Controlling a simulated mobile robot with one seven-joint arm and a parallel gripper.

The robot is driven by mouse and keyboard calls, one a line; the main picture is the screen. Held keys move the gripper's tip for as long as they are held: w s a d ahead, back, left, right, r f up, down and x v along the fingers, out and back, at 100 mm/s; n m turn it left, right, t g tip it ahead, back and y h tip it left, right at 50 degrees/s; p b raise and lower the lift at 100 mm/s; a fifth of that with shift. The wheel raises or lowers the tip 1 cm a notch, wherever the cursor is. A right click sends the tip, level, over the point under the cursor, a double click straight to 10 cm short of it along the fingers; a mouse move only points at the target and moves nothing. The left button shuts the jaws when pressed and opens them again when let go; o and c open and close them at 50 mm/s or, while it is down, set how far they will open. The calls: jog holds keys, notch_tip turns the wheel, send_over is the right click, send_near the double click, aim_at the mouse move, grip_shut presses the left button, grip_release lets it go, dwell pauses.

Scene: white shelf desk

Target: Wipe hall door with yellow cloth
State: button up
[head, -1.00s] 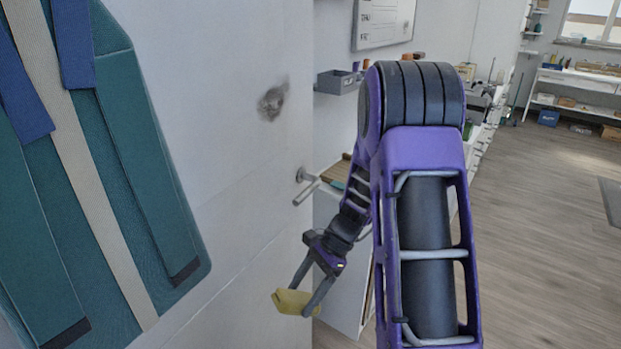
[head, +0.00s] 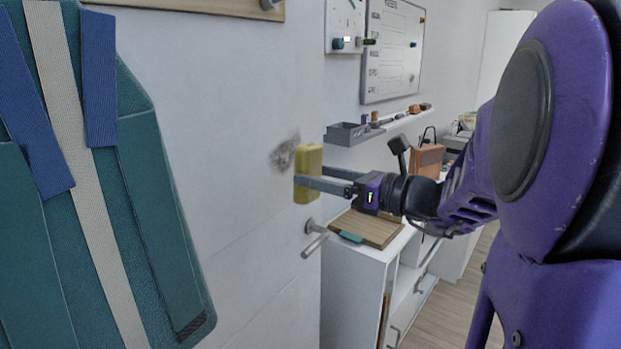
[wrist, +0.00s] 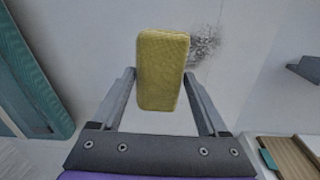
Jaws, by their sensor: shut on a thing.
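The yellow cloth (head: 308,174) is a folded block held between the fingers of my gripper (head: 322,180). It also shows in the wrist view (wrist: 162,68), upright between the two fingertips. The white hall door (head: 240,130) fills the left and middle of the head view. A grey smudge (head: 284,152) lies on the door near its right edge, just left of the cloth and partly behind it. In the wrist view the smudge (wrist: 204,44) shows to the right of the cloth. I cannot tell whether the cloth touches the door.
A lever handle (head: 314,240) sticks out from the door below the cloth. A teal bag with straps (head: 150,190) hangs on the door at left. A white cabinet (head: 350,285) with a wooden board (head: 368,228) stands right of the door. A grey wall bin (head: 350,132) sits above.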

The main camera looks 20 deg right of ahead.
aim_at(293, 170)
jog(key=shift+b+x, duration=0.55)
jog(key=shift+x, duration=2.4)
jog(key=shift+x, duration=1)
jog(key=shift+w+d+p, duration=0.4)
jog(key=shift+w+d, duration=0.25)
jog(key=shift+d, duration=0.15)
jog(key=shift+w+d+p, duration=0.35)
jog(key=shift+w+d, duration=0.25)
jog(key=shift+d, duration=0.2)
jog(key=w+d+p, duration=0.3)
jog(key=w+d, duration=0.2)
jog(key=shift+w+d+p, duration=0.3)
jog(key=shift+d+p, duration=0.05)
jog(key=shift+d, duration=0.05)
jog(key=shift+a, duration=0.1)
